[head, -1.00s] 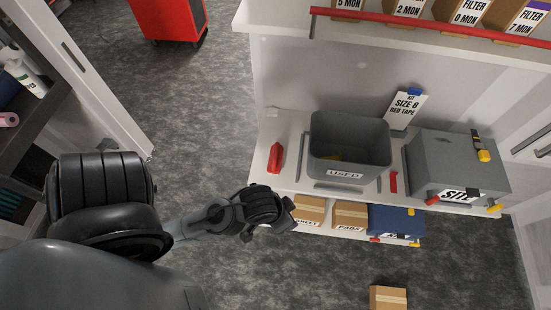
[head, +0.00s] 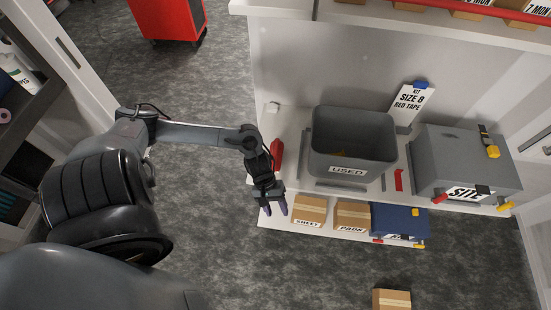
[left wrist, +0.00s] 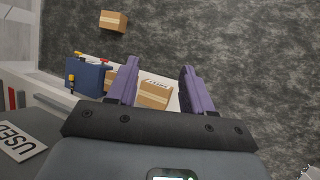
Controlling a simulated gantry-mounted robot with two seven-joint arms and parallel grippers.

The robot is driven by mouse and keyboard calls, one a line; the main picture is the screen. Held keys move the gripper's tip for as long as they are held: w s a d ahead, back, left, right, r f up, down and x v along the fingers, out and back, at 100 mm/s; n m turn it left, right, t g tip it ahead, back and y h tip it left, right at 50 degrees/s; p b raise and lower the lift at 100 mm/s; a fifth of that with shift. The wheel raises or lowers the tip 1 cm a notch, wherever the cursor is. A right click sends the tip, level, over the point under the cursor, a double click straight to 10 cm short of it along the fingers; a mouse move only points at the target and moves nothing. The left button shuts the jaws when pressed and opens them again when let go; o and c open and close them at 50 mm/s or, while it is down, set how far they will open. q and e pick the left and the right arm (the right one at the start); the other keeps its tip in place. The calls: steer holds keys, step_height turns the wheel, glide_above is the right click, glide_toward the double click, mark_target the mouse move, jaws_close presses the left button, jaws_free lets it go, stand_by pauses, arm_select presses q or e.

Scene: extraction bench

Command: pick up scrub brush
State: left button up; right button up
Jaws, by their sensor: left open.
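I cannot make out a scrub brush for certain in either view. A red object (head: 277,154) lies at the left end of the bench, partly hidden by my left wrist, and I cannot tell what it is. Something yellow (head: 341,153) shows small inside the grey USED bin (head: 352,133). My left gripper (head: 274,209) hangs by the bench's front left edge, left of the SHEET box. In the left wrist view its purple fingers (left wrist: 158,64) are apart with nothing held between them. My right gripper is not in view.
The lower shelf holds a SHEET box (head: 310,209), a PADS box (head: 351,215) and a blue case (head: 399,219). A carton (head: 391,299) sits on the open floor.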

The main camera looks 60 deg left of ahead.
arm_select(q)
steer(key=w+a+r+y+b, duration=0.1)
steer(key=w+a+r+y, duration=0.15)
steer(key=a, duration=1.05)
steer(key=t+y+b, duration=0.1)
steer(key=y+b, duration=0.1)
steer(key=y, duration=0.1)
glide_toward(275, 147)
steer(key=f, duration=0.2)
steer(key=shift+w+d+f, duration=0.15)
steer(key=shift+f, duration=0.9)
steer(key=shift+w+d+f, duration=0.15)
steer(key=shift+f, duration=0.9)
steer(key=shift+w+d+f, duration=0.1)
steer(key=shift+w+f, duration=0.05)
steer(key=shift+f, duration=0.65)
steer(key=shift+w+d+f, duration=0.1)
steer(key=shift+w+f, duration=0.05)
steer(key=shift+f, duration=0.65)
steer(key=shift+w+d+f, duration=0.1)
steer(key=shift+w+f, duration=0.05)
steer(key=shift+f, duration=0.7)
steer(key=shift+a, duration=0.1)
steer(key=shift+c, duration=0.3)
jaws_close()
